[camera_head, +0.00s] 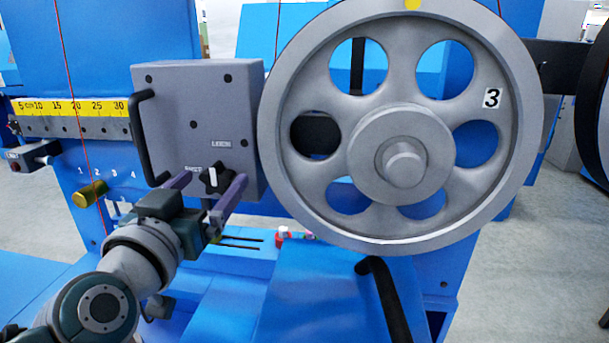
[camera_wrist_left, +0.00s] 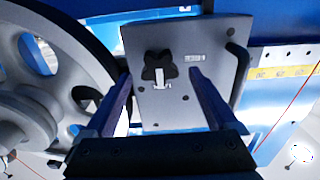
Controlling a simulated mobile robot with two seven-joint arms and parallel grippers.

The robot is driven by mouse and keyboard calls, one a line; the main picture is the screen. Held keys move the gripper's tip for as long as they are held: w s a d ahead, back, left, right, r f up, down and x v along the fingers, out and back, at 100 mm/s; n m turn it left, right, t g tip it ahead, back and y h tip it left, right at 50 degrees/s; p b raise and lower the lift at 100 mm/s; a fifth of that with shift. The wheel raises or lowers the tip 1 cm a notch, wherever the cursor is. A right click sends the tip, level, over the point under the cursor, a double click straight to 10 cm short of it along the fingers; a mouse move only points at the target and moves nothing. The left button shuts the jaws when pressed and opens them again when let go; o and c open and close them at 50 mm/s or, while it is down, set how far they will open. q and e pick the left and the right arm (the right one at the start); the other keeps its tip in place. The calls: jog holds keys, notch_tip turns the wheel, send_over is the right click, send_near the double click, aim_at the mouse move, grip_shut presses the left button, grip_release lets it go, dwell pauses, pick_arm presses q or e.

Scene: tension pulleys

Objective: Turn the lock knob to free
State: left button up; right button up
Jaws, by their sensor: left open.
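The lock knob (camera_head: 213,178) is a black star-shaped knob with a white bar on it, low on the front of a grey box (camera_head: 175,100). Labels sit above it and to its left on the box. In the left wrist view the knob (camera_wrist_left: 160,66) shows between my fingers, towards their far ends, and the box plate (camera_wrist_left: 190,40) lies behind it. My left gripper (camera_head: 208,192) is open, with one finger on each side of the knob. I cannot tell if either finger touches it. My right gripper is in neither view.
A large grey pulley wheel (camera_head: 470,190) marked 3 stands close right of the box. A black handle (camera_head: 147,137) is on the box's left side. A yellow ruler strip (camera_head: 70,107) runs left of it. A black bar handle (camera_head: 384,298) rises in front, below the wheel.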

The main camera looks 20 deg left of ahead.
pick_arm(q)
jog(key=shift+w+a, duration=0.15)
jog(key=shift+w, duration=0.45)
jog(key=c, duration=1.4)
